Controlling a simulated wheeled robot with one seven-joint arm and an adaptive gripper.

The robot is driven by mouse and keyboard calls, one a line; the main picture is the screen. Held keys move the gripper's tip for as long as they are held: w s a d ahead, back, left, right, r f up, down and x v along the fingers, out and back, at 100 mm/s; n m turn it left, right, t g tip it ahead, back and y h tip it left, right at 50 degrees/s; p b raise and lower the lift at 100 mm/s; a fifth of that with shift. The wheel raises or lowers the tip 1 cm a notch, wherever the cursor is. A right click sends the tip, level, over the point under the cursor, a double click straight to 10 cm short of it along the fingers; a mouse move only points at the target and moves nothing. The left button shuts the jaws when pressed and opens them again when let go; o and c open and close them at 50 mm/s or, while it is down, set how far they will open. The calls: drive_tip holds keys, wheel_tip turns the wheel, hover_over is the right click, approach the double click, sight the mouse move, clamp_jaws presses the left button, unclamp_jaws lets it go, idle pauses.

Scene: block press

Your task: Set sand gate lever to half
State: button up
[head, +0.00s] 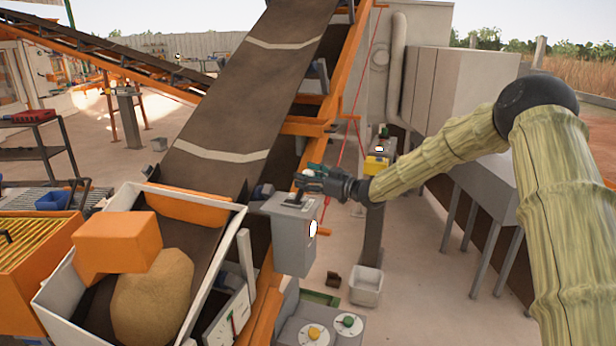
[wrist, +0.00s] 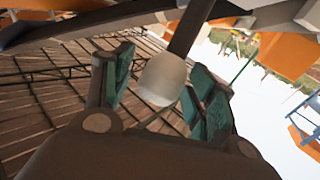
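A pale rounded knob (wrist: 162,80) on a dark rod (wrist: 192,25) sits between my gripper's green finger pads in the wrist view. The fingers stand apart, with a gap between the left pad and the knob; whether the right pad touches it I cannot tell. In the head view my gripper (head: 312,177) is just above the grey control box (head: 290,235). A short dark stem rises from the box top towards the fingers. The knob is hard to make out there, and the lever's exact setting cannot be read.
A white-rimmed hopper (head: 62,305) at left holds a sand-coloured mound (head: 155,300) and an orange block (head: 118,242). A dark conveyor belt (head: 225,120) rises behind the box. A panel with yellow and green knobs (head: 320,330) is below. A white bin (head: 366,286) stands on the floor.

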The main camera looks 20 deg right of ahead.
clamp_jaws()
drive_tip(key=shift+w+a+r+b, duration=0.25)
drive_tip(key=shift+w+a+b, duration=0.45)
drive_tip(key=shift+a+b, duration=0.2)
drive_tip(key=shift+w+a+r+b, duration=0.2)
drive_tip(key=shift+w+a+b, duration=0.5)
drive_tip(key=shift+a, duration=0.3)
drive_tip(key=shift+w+a+r, duration=0.2)
drive_tip(key=shift+a+r, duration=0.05)
drive_tip(key=shift+o, duration=0.6)
unclamp_jaws()
drive_tip(key=shift+a, duration=0.1)
drive_tip(key=shift+f, duration=0.15)
drive_tip(key=v, duration=1.2)
